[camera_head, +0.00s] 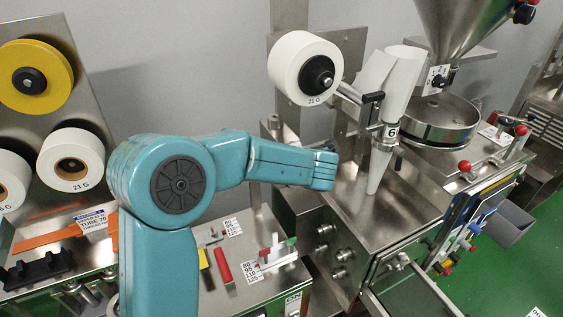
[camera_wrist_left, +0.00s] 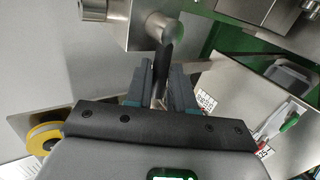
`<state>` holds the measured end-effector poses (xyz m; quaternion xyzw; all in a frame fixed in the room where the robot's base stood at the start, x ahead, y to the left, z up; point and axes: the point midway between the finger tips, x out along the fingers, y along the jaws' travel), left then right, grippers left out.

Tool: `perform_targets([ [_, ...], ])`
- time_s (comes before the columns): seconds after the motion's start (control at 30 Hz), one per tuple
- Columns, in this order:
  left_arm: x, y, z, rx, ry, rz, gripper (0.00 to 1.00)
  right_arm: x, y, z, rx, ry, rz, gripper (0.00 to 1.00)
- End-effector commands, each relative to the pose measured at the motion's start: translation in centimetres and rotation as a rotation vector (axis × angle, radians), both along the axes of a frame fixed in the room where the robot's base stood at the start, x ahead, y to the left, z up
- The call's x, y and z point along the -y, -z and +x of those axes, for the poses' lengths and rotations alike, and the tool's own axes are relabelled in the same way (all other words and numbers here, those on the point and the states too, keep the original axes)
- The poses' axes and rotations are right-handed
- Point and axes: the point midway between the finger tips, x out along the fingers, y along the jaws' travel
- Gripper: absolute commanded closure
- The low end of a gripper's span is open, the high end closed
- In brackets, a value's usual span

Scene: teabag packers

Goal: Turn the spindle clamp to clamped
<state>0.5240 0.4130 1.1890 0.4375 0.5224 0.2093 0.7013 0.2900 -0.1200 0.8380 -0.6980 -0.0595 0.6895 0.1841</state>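In the left wrist view, a steel block (camera_wrist_left: 150,27) carries a dark lever (camera_wrist_left: 163,58). I take this for the spindle clamp and its handle, but no label shows there. My left gripper (camera_wrist_left: 161,85) has its two dark fingers a small gap apart, one on each side of the lever. Whether they press on it I cannot tell. In the head view my teal left arm reaches in and its bent end points right; the gripper and the block are hidden there. A white 21 G roll (camera_head: 297,66) with a black hub (camera_head: 317,75) is on the right machine. My right gripper is not in view.
A yellow roll (camera_head: 36,77) and white rolls (camera_head: 71,160) hang on the left panel. Below lie a red-handled tool (camera_head: 222,265) and a size-marked lever (camera_head: 275,250). A steel funnel (camera_head: 455,30) and a white forming tube (camera_head: 401,85) stand to the right.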

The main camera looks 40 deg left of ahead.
Motion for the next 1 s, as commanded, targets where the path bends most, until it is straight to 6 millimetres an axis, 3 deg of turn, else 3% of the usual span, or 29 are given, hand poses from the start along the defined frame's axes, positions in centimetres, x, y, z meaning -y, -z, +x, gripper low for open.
perform_targets([
  [0.43, 0.8, -0.6, -0.3, 0.005, 0.001, 0.0, 0.68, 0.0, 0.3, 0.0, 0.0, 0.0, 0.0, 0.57],
  [1.0, 10.9, -7.8, -5.2, 0.003, 0.003, 0.0, 0.68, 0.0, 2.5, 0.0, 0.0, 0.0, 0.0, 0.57],
])
